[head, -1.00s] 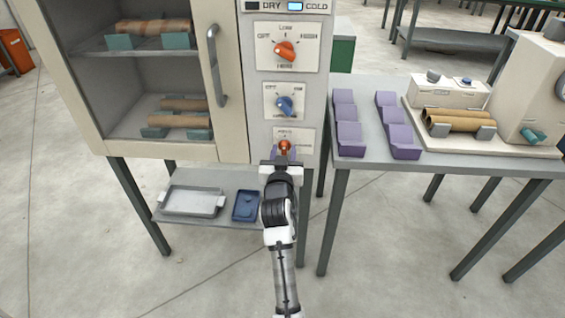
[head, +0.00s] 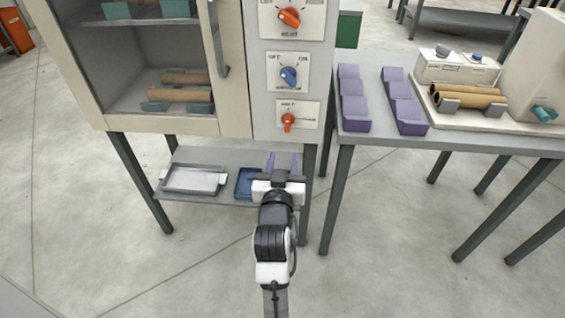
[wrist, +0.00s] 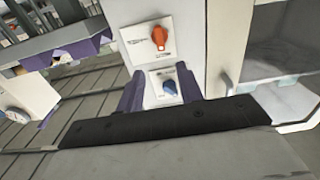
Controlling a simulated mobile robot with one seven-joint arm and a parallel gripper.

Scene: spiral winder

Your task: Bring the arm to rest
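My gripper (head: 282,163) is in the lower middle of the head view, in front of the cabinet's lower shelf and below the control panel. Its two purple fingers stand apart with nothing between them, and they also show apart in the wrist view (wrist: 160,88). The lowest orange knob (head: 288,121) is above the gripper and clear of it, its pointer turned downward. The blue knob (head: 289,76) and the upper orange knob (head: 290,17) are higher on the panel.
The cabinet (head: 235,70) holds brown tubes on teal rests. A grey tray (head: 195,180) and a blue tray (head: 243,184) lie on the lower shelf (head: 217,161). At right, a table (head: 450,139) carries purple cradles (head: 354,97) and a winder with brown tubes (head: 468,97).

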